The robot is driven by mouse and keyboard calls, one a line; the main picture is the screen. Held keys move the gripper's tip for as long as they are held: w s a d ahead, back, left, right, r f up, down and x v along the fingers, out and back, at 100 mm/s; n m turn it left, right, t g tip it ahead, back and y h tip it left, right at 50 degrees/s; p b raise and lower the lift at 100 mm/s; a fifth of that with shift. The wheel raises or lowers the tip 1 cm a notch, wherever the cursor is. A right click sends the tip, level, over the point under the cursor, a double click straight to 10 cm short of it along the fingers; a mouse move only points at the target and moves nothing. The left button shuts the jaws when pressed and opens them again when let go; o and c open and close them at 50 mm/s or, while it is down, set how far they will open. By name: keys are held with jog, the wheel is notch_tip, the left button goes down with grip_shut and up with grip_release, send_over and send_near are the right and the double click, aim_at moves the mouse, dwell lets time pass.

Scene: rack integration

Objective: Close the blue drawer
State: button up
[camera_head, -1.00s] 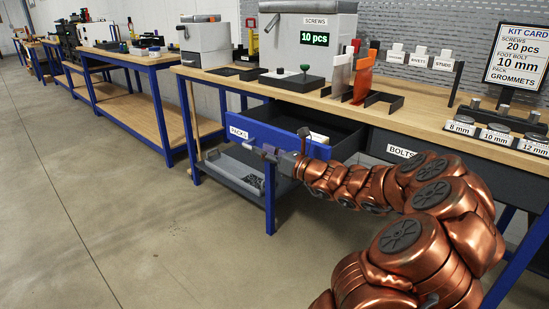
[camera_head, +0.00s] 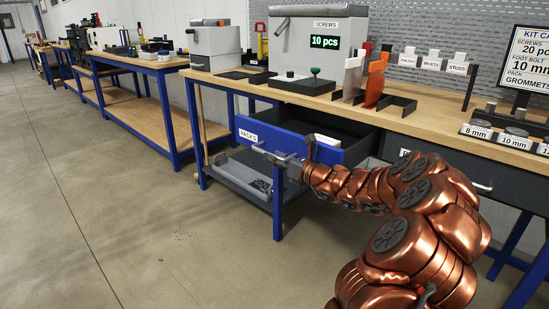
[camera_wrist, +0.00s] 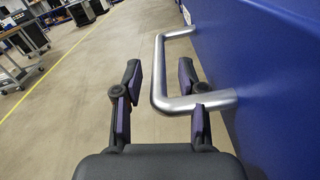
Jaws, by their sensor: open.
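The blue drawer (camera_head: 290,139), labelled PACKS, stands pulled out from under the workbench, with its open dark inside visible behind the front. Its blue front fills the right of the wrist view (camera_wrist: 270,70). The drawer's silver bar handle (camera_wrist: 158,72) juts from that front. My gripper (camera_wrist: 160,92) is open, with one dark finger on each side of the handle's outer bar in the picture. I cannot tell whether either finger touches the handle. In the head view my gripper (camera_head: 277,157) is small beside the drawer front, and its fingers are hard to make out.
The wooden bench top (camera_head: 425,122) holds a screws box (camera_head: 318,45), orange and white holders, and a row of foot bolts. A grey bin (camera_head: 245,173) sits on the lower shelf below the drawer. The concrete floor (camera_head: 120,220) to the left is clear.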

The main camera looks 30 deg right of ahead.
jog(key=shift+x, duration=0.9)
jog(key=shift+a, duration=0.1)
grip_shut()
